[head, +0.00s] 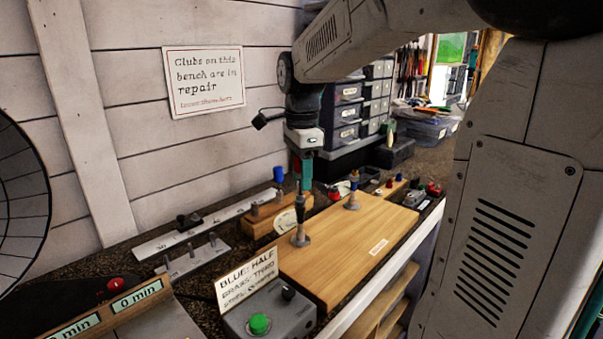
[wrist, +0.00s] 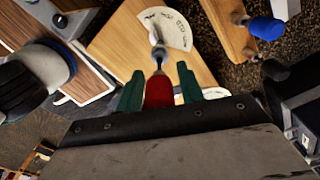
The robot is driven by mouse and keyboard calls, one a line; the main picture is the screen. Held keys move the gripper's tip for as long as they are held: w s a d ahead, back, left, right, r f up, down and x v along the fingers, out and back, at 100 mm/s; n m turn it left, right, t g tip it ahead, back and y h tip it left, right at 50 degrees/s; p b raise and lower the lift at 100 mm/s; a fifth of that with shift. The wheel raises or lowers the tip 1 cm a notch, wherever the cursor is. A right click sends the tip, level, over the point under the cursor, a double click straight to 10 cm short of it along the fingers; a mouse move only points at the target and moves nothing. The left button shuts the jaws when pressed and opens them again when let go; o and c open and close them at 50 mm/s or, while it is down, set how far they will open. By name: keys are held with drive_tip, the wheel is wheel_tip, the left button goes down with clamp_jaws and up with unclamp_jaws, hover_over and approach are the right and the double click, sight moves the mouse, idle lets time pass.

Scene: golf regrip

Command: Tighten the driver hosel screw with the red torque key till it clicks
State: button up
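My gripper (head: 304,182) points down over the wooden board (head: 342,262), with its green fingers on either side of a red torque key. The key's red handle (wrist: 159,92) sits between the fingertips (wrist: 160,82) in the wrist view, with little or no gap. Its thin shaft (wrist: 158,58) runs away from me toward a grey piece on the board. In the head view a dark upright hosel (head: 299,218) on a round grey base (head: 300,240) stands directly below the fingers. The screw itself is hidden. A white dial card (wrist: 167,27) lies beside the post.
A second post (head: 352,192) stands further back on the board. A grey box with a green button (head: 260,323) and a lettered card (head: 248,277) stand in front. A blue-handled tool (head: 279,175) stands in a wooden block at left. Drawer units (head: 347,110) stand behind.

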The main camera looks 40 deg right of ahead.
drive_tip(key=n, duration=0.7)
drive_tip(key=shift+w+n, duration=0.1)
drive_tip(key=shift+n, duration=0.2)
drive_tip(key=n, duration=0.4)
drive_tip(key=shift+n, duration=0.3)
drive_tip(key=n, duration=0.4)
drive_tip(key=shift+w, duration=0.1)
clamp_jaws()
drive_tip(key=m, duration=0.4)
drive_tip(key=shift+m, duration=0.9)
